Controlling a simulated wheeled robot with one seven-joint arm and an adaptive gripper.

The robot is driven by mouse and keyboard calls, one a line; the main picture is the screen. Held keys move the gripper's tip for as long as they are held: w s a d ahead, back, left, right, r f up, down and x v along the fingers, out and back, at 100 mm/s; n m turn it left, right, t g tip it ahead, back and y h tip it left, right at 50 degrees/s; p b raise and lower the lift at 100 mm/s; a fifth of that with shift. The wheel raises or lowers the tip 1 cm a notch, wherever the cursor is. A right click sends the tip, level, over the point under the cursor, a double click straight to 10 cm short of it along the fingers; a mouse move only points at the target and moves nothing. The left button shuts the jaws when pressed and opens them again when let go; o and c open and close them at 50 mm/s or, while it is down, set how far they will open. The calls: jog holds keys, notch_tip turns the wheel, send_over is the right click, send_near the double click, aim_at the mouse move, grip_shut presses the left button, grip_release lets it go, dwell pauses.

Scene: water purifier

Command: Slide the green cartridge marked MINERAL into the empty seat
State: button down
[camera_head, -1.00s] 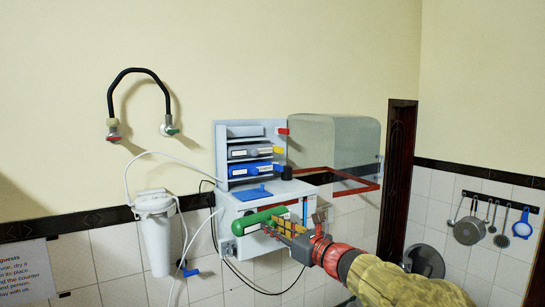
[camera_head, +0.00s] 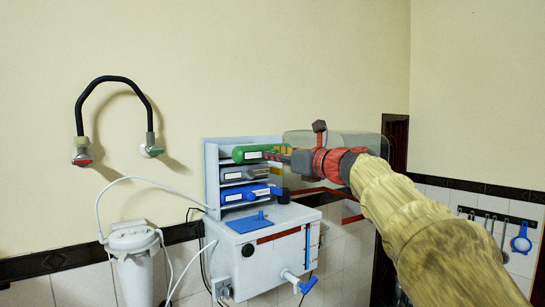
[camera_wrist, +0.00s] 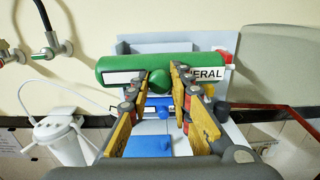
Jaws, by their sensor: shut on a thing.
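My gripper (camera_head: 284,153) is shut on the green cartridge (camera_head: 250,153), which lies level across the front of the rack's top level. In the wrist view the green cartridge (camera_wrist: 125,70) shows a white label with "ERAL" readable; the fingers (camera_wrist: 166,78) cover the rest. The white rack (camera_head: 211,178) holds a grey cartridge (camera_head: 240,173) in the middle and a blue cartridge (camera_head: 243,193) below. The top seat is mostly hidden behind the green cartridge; I cannot tell whether the cartridge is inside it.
The purifier box (camera_head: 250,255) stands under the rack, with a blue plate (camera_head: 248,224) on top and a tap (camera_head: 298,281) in front. A clear cover (camera_wrist: 265,65) is at the right. A white filter housing (camera_head: 133,265) and thin hoses are at the left.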

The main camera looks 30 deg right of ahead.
jog(key=shift+w+d+f, duration=0.2)
jog(key=shift+w+f, duration=0.1)
jog(key=shift+w, duration=0.25)
jog(key=shift+s+a+r, duration=0.15)
jog(key=shift+a+r, duration=0.05)
jog(key=shift+w+f+p, duration=0.1)
jog(key=shift+w+p, duration=0.35)
jog(key=shift+w, duration=0.6)
jog(key=shift+w+a+p, duration=0.35)
jog(key=shift+w+p, duration=0.05)
jog(key=shift+w, duration=0.5)
jog(key=shift+w+a, duration=0.1)
jog(key=shift+w, duration=0.7)
jog(key=shift+p, duration=0.35)
jog(key=w+a+p, duration=0.1)
jog(key=w+p, duration=0.1)
jog(key=w, duration=0.4)
dwell(1.4)
